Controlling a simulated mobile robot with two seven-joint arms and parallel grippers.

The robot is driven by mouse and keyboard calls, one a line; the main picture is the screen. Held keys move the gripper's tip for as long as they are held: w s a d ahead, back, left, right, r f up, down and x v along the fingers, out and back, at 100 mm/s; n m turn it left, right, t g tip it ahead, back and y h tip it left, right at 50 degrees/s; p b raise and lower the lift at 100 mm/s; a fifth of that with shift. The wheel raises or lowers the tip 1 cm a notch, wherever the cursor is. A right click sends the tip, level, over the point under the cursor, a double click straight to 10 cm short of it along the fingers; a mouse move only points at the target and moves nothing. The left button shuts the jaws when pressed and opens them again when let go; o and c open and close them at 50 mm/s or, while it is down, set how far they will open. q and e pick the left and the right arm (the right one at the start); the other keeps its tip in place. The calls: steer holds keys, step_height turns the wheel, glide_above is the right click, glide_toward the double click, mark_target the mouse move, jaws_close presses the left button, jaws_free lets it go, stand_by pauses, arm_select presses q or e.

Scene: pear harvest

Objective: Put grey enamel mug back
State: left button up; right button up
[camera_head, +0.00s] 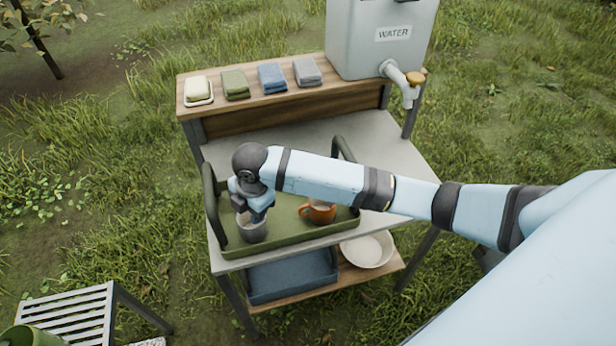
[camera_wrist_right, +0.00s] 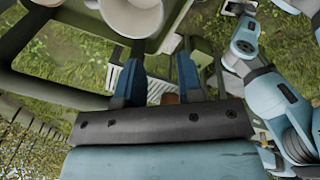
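The grey mug (camera_head: 252,230) stands upright in the front left corner of the green tray (camera_head: 288,238). In the right wrist view the mug (camera_wrist_right: 130,14) shows from above, with a pale, empty-looking inside. My right gripper (camera_head: 254,202) reaches down at the mug's rim. In the wrist view its two blue fingers (camera_wrist_right: 157,80) are apart, with the tips close to the mug's edge. I see nothing clearly held between them. An orange mug (camera_head: 320,211) stands in the same tray to the right. My left arm shows in the wrist view, but its gripper is not clear.
A grey table (camera_head: 395,150) carries the tray. A back shelf holds soap (camera_head: 198,88), folded cloths (camera_head: 272,76) and a water tank (camera_head: 375,35) with a tap. Below are a blue bin (camera_head: 290,278) and a white bowl (camera_head: 367,250). A slatted bench (camera_head: 68,312) stands front left.

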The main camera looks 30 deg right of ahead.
steer(key=s+a+f+m+t+y, duration=0.4)
steer(key=s+a+f+m, duration=0.1)
steer(key=s+f+m, duration=0.3)
steer(key=s+d+f+m+t+h, duration=0.2)
steer(key=s+d+m+t, duration=0.4)
steer(key=s+d+m, duration=0.3)
steer(key=s+f+m, duration=0.1)
steer(key=s, duration=0.3)
steer(key=shift+s+d+m, duration=0.15)
steer(key=shift+d+m, duration=0.15)
steer(key=shift+m, duration=0.1)
steer(key=shift+d+r+p, duration=0.1)
steer(key=shift+r+p, duration=0.75)
steer(key=shift+p, duration=0.05)
